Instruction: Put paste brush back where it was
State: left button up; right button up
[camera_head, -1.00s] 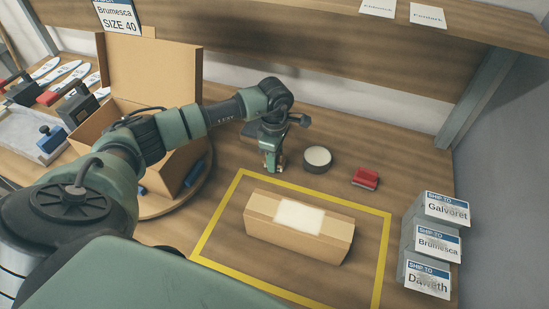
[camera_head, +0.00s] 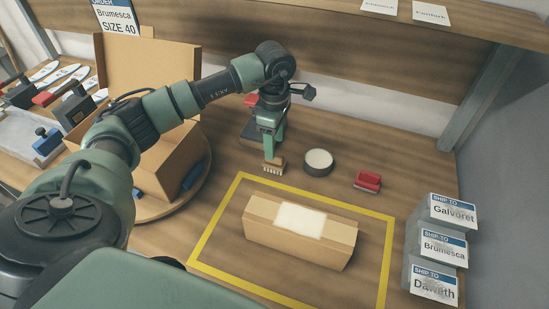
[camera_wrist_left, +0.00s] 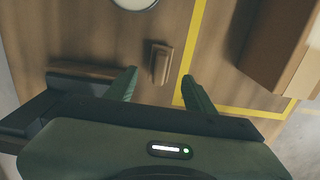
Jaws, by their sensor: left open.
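The paste brush (camera_head: 273,167) stands on the table with its pale bristles down, just left of a round dark tin with a pale top (camera_head: 318,160). In the left wrist view the brush (camera_wrist_left: 161,62) shows as a small wooden block ahead of the gap between the fingers. My left gripper (camera_head: 268,152) is directly above the brush in the head view, pointing down. It is open; its fingers (camera_wrist_left: 158,84) are apart with nothing between them. My right gripper is not in view.
A closed carton with a white label (camera_head: 299,220) lies inside a yellow taped outline (camera_head: 388,248). A red-topped item (camera_head: 367,181) is right of the tin. An open box (camera_head: 150,75) stands on the round turntable (camera_head: 180,207) at left. Label stacks (camera_head: 445,245) are at right.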

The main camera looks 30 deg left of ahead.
pick_arm(q)
jog(key=shift+r+b, duration=0.3)
jog(key=shift+r, duration=1.6)
